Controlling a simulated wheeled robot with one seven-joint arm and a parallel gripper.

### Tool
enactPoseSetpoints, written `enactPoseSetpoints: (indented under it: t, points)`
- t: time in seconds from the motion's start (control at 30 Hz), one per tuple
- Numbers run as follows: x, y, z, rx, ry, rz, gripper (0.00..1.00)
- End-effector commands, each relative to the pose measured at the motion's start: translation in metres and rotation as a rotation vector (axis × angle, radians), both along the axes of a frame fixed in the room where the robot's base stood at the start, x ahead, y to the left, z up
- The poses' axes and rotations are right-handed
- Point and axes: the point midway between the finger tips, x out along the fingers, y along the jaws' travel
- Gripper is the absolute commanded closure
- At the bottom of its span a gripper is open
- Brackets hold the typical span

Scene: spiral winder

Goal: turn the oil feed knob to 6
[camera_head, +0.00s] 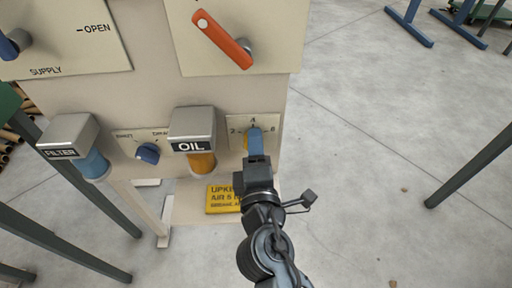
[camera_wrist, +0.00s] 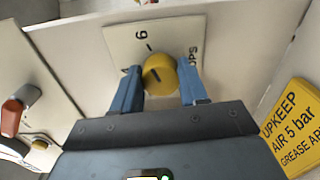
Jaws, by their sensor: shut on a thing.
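The oil feed knob (camera_wrist: 160,76) is round and yellow, with a short dark line on its face. It sits on a pale dial plate (camera_wrist: 118,38). In the wrist view the 6 is above the knob, turned over. The dark line slants toward the upper left; its exact reading is unclear.
The oil cup (camera_head: 193,135) stands just left of the dial, with a blue knob (camera_head: 148,153) and the filter (camera_head: 75,140) farther left. A red-orange lever (camera_head: 222,40) is above. A yellow upkeep sign (camera_head: 222,198) is below. Open floor lies to the right.

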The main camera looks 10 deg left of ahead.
Motion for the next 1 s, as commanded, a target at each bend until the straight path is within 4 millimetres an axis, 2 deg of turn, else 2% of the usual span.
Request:
enactPoseSetpoints:
  t: [0.23, 0.27, 0.5, 0.8, 1.0]
  points:
    - [0.000, -0.001, -0.001, 0.002, 0.002, -0.002, 0.87]
    - [0.000, -0.001, -0.001, 0.002, 0.002, -0.002, 0.56]
    - [0.000, -0.001, -0.001, 0.001, 0.001, -0.001, 0.33]
    - [-0.002, -0.001, 0.000, 0.000, 0.001, 0.000, 0.31]
    - [-0.027, -0.007, -0.001, -0.002, 0.003, 0.000, 0.31]
